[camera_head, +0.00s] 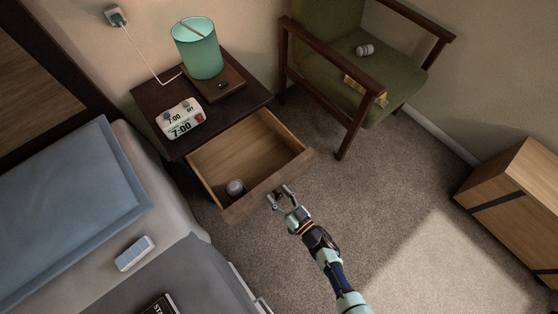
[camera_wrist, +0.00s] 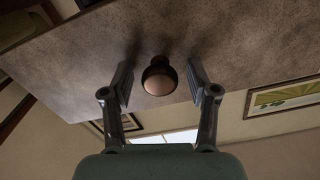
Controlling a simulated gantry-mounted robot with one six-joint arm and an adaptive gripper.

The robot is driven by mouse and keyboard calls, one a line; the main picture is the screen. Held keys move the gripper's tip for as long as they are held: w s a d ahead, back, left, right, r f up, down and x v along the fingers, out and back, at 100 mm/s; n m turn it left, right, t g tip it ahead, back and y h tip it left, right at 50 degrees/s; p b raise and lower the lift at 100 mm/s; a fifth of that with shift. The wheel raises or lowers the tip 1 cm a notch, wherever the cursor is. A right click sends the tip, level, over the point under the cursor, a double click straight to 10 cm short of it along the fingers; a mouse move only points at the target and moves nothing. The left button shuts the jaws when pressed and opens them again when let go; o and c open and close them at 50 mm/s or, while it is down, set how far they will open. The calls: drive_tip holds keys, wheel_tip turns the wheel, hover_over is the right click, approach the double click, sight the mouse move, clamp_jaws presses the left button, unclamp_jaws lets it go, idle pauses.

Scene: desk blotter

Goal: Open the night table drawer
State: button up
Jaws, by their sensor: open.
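The night table (camera_head: 146,98) is dark wood and stands beside the bed. Its drawer (camera_head: 240,156) is pulled well out, and the light wood inside shows. A small whitish cylindrical thing (camera_head: 235,187) is inside, near the drawer's front left corner. My gripper (camera_head: 281,194) is just outside the drawer front. In the wrist view a round knob (camera_wrist: 158,78) lies between the two spread fingers of my gripper (camera_wrist: 160,85), with a gap on each side. The fingers are open and hold nothing. The knob cannot be made out in the head view.
A green lamp (camera_head: 198,50) and a white clock (camera_head: 181,119) stand on the night table. A green armchair (camera_head: 335,75) is to the right. The bed (camera_head: 165,190) borders the drawer's left side. A wooden cabinet (camera_head: 520,190) stands far right; carpet between is clear.

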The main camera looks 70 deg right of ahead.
drive_tip(key=v, duration=0.7)
drive_tip(key=shift+s+a, duration=0.2)
